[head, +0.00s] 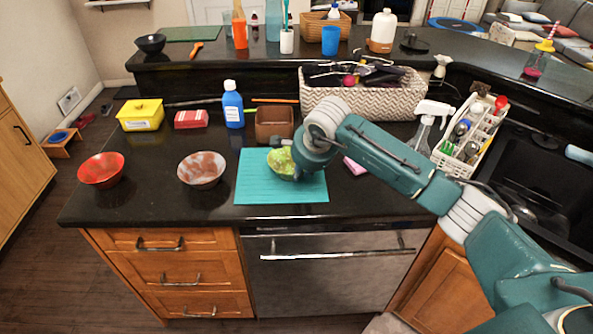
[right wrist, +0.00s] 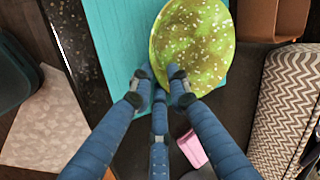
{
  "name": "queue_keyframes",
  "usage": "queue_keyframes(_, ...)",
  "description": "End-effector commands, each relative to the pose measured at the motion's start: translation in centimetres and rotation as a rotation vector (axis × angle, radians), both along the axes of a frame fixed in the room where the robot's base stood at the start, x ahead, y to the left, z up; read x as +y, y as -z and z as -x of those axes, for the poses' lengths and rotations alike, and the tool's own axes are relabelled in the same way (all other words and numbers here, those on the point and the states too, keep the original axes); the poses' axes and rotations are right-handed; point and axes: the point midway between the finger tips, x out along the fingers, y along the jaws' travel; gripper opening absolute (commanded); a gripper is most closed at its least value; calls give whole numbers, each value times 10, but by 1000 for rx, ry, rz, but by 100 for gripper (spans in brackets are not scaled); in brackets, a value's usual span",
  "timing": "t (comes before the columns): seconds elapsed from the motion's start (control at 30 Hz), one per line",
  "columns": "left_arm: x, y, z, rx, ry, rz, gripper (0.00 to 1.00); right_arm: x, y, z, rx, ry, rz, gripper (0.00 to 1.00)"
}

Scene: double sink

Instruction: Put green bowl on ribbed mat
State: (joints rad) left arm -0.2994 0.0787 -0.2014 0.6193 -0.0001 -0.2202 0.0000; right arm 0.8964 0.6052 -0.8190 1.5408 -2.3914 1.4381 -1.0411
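The green bowl (head: 281,163), speckled with yellow, is over the back right part of the turquoise ribbed mat (head: 255,188). In the right wrist view the bowl (right wrist: 192,42) overlaps the mat (right wrist: 118,45), with its edge at my fingers. My right gripper (right wrist: 160,84) has its fingers drawn together at the bowl's edge and looks shut on it. Whether the bowl rests on the mat or hangs just above it is hard to tell. In the head view my right wrist hides part of the bowl and the fingers. My left gripper is not in view.
A brown-white bowl (head: 202,169) and a red bowl (head: 101,169) stand left of the mat. Behind it are a brown container (head: 274,123), a blue bottle (head: 233,105) and a woven basket (head: 366,103). A pink item (head: 354,165) lies right of the mat.

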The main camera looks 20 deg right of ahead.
Motion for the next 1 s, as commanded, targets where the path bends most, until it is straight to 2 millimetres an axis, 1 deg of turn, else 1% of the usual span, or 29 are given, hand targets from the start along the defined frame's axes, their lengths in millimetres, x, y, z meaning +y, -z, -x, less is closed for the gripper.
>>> queue_keyframes(0.27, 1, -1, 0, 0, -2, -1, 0, 0, -1, 0, 0, 0, 0, 25)
queue_keyframes(0.37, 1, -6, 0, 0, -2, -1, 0, 0, -6, 0, 0, 0, 0, 25)
queue_keyframes(0.43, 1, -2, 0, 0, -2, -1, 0, 0, -10, 2, -2, -1, 0, 25)
queue_keyframes(0.57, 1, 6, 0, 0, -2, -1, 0, -1, -30, 12, -6, -2, 2, 25)
queue_keyframes(0.8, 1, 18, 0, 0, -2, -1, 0, -2, -78, 36, -6, -1, 1, 25)
queue_keyframes(0.9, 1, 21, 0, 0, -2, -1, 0, -2, -93, 44, -4, 0, 0, 25)
queue_keyframes(1.0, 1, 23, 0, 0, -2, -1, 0, -2, -103, 49, -3, 0, 1, 25)
